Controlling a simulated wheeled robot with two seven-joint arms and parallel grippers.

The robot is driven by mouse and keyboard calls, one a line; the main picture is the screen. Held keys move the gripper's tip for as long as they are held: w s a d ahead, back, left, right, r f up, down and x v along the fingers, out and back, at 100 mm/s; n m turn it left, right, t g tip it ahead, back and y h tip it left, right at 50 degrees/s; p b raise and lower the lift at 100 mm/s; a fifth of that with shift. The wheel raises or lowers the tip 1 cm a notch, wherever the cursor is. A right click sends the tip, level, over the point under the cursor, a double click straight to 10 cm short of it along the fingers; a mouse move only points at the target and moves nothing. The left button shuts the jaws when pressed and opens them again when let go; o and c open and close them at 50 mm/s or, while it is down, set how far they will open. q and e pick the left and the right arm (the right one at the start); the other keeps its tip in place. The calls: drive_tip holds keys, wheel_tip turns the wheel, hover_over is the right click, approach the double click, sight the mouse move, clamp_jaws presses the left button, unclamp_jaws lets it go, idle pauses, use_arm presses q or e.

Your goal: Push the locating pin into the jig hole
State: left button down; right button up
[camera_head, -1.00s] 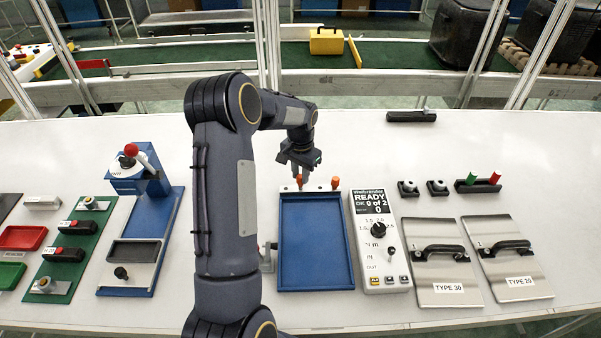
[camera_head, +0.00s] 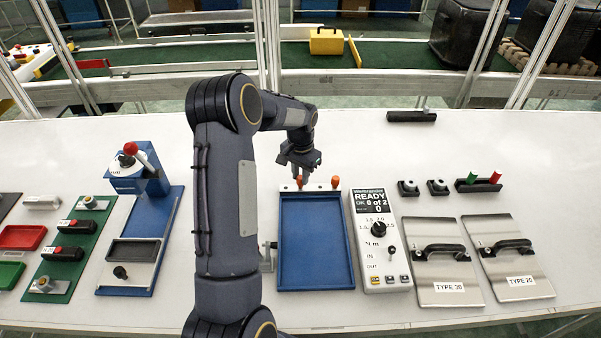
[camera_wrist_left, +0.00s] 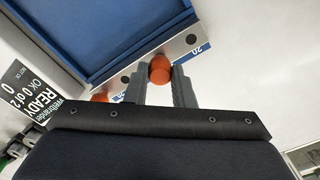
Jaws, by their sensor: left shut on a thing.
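The locating pin with an orange head (camera_head: 299,181) is at the back left corner of the blue jig tray (camera_head: 316,242). It also shows between the fingers in the left wrist view (camera_wrist_left: 160,70). My left gripper (camera_head: 298,172) points down over this pin and is shut on its orange head. A second orange-headed pin (camera_head: 335,182) is at the tray's back right; the wrist view shows part of it (camera_wrist_left: 100,97). The metal strip (camera_wrist_left: 186,45) on the tray edge has a dark round hole near the held pin. The pin's shaft is hidden. My right gripper is not in view.
A white control box (camera_head: 379,262) reading READY, 0 of 2 stands right of the tray. Two metal plates (camera_head: 441,289) with black handles lie farther right. A blue lever fixture (camera_head: 147,182) stands to the left. The table behind the tray is clear.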

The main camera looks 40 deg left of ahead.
use_arm(q)
drive_tip(key=shift+f, duration=0.65)
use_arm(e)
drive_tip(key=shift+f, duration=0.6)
use_arm(q)
drive_tip(key=c, duration=1.2)
unclamp_jaws()
drive_tip(key=shift+o, duration=0.2)
drive_tip(key=shift+r, duration=0.15)
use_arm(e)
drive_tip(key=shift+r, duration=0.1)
use_arm(q)
drive_tip(key=shift+d+r+p, duration=0.1)
drive_tip(key=shift+r+p, duration=1.1)
drive_tip(key=shift+r, duration=0.5)
drive_tip(key=shift+r+p, duration=0.95)
drive_tip(key=shift+r, duration=0.5)
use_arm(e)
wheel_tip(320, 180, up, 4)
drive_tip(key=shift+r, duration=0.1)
